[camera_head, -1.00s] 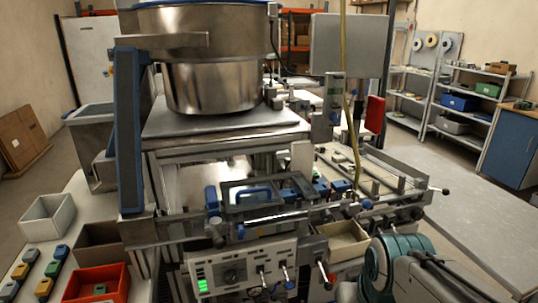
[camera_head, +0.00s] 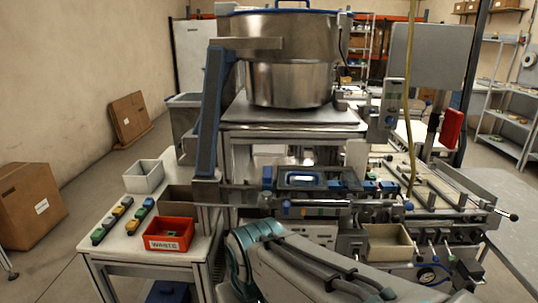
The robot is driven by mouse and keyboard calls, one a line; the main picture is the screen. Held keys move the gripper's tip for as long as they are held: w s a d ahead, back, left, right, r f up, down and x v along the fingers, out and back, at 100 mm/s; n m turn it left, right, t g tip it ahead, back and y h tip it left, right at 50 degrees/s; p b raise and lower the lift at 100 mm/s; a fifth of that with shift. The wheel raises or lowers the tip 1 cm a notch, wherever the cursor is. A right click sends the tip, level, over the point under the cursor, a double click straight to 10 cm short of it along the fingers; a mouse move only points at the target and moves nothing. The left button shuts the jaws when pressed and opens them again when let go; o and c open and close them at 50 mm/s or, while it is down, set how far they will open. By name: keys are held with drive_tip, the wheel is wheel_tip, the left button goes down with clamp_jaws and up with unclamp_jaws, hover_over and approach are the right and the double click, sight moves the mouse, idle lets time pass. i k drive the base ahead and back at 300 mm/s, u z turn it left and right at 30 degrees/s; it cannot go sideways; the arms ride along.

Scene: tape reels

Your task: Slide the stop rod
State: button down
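The machine stands in the middle, with a long horizontal metal rod (camera_head: 325,203) across its front, below a blue-framed window (camera_head: 302,180). Another thin rod with a black knob (camera_head: 513,217) sticks out at the right end of the rail bed (camera_head: 455,198). I cannot tell which of these is the stop rod. My arm (camera_head: 310,268) crosses the bottom of the view and hides part of the machine's lower front. My gripper cannot be made out in the view.
A large metal bowl (camera_head: 290,82) sits on top of the machine. A red waste bin (camera_head: 168,234), a white bin (camera_head: 144,177) and several small coloured blocks lie on the left table (camera_head: 125,262). A beige tray (camera_head: 388,242) is at the machine's front. Open floor lies left.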

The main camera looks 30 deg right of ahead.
sight(388, 157)
drive_tip(key=u, duration=1.1)
drive_tip(key=k, duration=1.05)
drive_tip(key=z, duration=2.1)
